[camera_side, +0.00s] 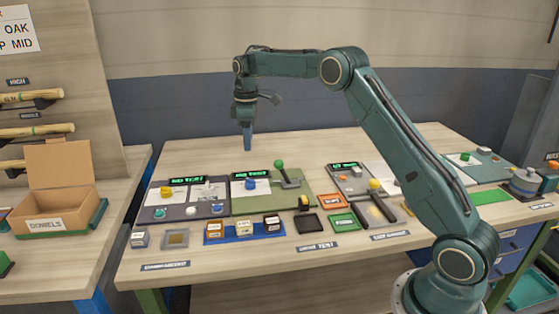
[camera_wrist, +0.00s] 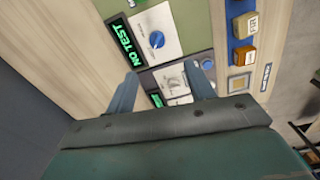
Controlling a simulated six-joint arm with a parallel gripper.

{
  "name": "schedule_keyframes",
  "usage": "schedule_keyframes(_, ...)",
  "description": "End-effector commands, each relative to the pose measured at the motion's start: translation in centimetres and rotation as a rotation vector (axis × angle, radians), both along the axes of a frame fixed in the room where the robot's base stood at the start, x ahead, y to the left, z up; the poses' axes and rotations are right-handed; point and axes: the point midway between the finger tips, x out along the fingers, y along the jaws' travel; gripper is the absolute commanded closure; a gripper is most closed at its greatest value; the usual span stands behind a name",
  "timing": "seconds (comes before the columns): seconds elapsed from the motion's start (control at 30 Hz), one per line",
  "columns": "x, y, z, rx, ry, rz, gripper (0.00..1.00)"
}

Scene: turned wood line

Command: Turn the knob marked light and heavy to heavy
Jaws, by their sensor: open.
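A blue knob (camera_side: 250,184) sits on a white plate of the green panel (camera_side: 300,203), beside a lit green display. In the wrist view the blue knob (camera_wrist: 157,40) lies beyond my fingertips, and its display reads NO TEST. Another panel (camera_side: 155,213) to the left carries a yellow knob (camera_side: 166,190) and small buttons. The marks around the knobs are too small to read, so I cannot tell which is marked light and heavy. My gripper (camera_side: 247,143) points down above the back of the table, apart from the panels. In the wrist view its fingers (camera_wrist: 163,69) are open and empty.
A green-knobbed lever (camera_side: 280,165) stands right of the blue knob. Small blocks in a blue tray (camera_side: 240,238) line the front. A grey panel (camera_side: 350,172) and more fixtures lie to the right. A cardboard box (camera_side: 60,185) stands at far left. The back of the table is bare.

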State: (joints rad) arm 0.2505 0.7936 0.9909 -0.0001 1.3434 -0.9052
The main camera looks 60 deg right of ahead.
Motion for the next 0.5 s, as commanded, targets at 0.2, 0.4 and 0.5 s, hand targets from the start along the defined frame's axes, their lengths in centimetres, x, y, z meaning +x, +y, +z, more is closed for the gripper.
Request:
schedule_keyframes(0.2, 0.6, -0.6, -1.3, 0.004, 0.013, 0.019, 0.46)
schedule_keyframes(0.4, 0.6, -0.6, -1.4, 0.003, 0.014, 0.020, 0.46)
schedule_keyframes(0.5, 0.6, -0.6, -1.7, 0.003, 0.014, 0.020, 0.46)
